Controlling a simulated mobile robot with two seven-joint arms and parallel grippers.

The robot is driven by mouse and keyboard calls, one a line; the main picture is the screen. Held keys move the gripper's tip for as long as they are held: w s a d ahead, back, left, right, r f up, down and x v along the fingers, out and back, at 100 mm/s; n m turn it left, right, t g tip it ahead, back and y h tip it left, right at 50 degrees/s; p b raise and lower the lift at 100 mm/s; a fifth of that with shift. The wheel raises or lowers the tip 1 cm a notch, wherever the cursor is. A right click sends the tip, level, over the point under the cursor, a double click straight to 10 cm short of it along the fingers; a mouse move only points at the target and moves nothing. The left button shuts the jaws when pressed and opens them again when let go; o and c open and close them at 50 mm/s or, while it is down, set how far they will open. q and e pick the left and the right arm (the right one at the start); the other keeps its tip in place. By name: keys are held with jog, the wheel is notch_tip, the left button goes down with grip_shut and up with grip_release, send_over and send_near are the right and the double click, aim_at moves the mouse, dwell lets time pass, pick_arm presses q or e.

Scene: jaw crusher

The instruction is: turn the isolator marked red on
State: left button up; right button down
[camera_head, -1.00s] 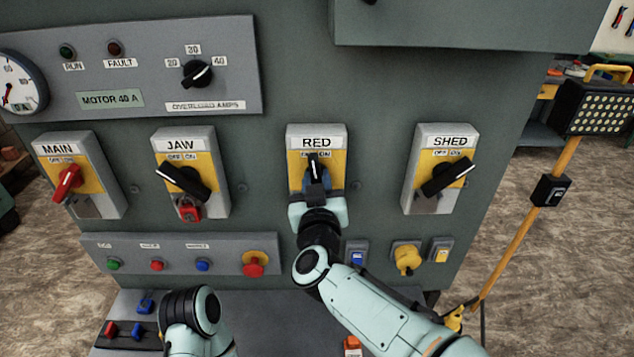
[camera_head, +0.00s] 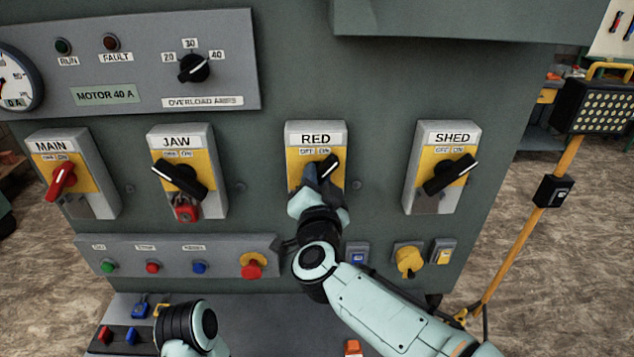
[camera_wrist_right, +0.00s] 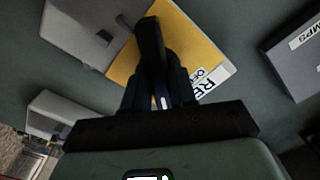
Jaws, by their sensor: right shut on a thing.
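The isolator marked RED (camera_head: 316,139) is a grey box with a yellow plate on the cabinet front, in the middle of the head view. Its black handle (camera_head: 329,165) is tilted, with the upper end pointing right toward the ON label. My right gripper (camera_head: 320,178) is shut on this handle. In the right wrist view the handle (camera_wrist_right: 152,45) stands between the fingers (camera_wrist_right: 160,88), over the yellow plate. My left arm shows at the bottom left, but its gripper is out of the picture.
The JAW isolator (camera_head: 160,145) with a red padlock (camera_head: 186,210) and the MAIN isolator (camera_head: 45,147) are to the left. The SHED isolator (camera_head: 452,140) is to the right. A button strip (camera_head: 125,255) runs below. A yellow lamp stand (camera_head: 530,230) stands at the right.

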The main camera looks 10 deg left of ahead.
pick_arm(q)
jog(key=shift+s+f, duration=0.15)
jog(key=shift+f, duration=0.05)
pick_arm(e)
jog(key=shift+m, duration=0.6)
jog(key=c, duration=1)
grip_release()
pick_arm(q)
jog(key=shift+s+f+b, duration=0.3)
jog(key=shift+f+b, duration=0.35)
jog(key=shift+s+f+b, duration=0.3)
jog(key=shift+f+b, duration=0.3)
pick_arm(e)
jog(key=v, duration=1.3)
jog(key=shift+s, duration=0.2)
jog(key=shift+d+r, duration=0.1)
